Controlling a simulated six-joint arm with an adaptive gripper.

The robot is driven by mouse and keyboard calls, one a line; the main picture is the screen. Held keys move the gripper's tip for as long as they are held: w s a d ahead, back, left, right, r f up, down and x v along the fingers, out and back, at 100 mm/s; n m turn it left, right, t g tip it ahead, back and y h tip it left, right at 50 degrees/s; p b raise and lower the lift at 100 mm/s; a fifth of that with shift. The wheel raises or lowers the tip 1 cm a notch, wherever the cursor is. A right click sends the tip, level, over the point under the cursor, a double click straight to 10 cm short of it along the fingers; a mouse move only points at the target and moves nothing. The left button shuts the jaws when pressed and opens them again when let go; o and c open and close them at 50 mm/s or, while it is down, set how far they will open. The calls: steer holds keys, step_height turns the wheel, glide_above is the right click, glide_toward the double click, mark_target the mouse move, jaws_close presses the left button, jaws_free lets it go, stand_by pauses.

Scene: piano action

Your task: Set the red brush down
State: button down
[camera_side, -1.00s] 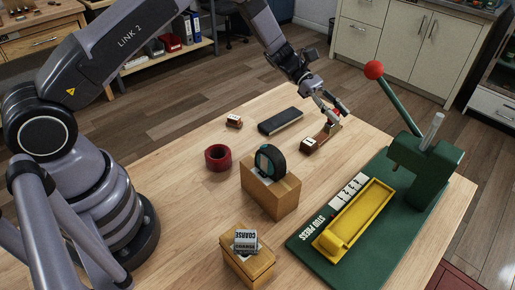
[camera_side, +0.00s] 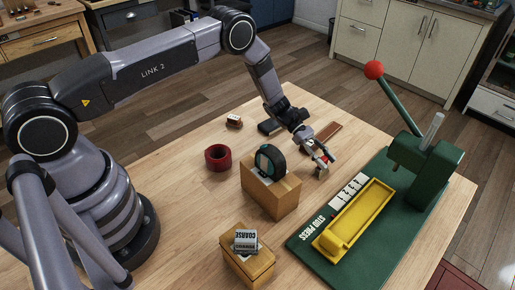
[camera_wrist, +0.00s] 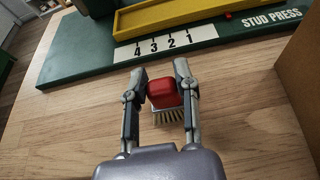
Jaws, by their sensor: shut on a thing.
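The red brush (camera_wrist: 165,93) has a red top and pale bristles pointing down in the wrist view. My gripper (camera_wrist: 167,75) is shut on its red top, one finger on each side. In the side view the brush (camera_side: 321,159) is low over the bare wood between the cardboard box and the green press base, partly hidden by the fingers. I cannot tell whether the bristles touch the table.
The green stud press (camera_side: 432,172) with its yellow tray (camera_side: 355,218) stands right.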

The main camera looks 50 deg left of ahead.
steer(key=c, duration=0.8)
jaws_free()
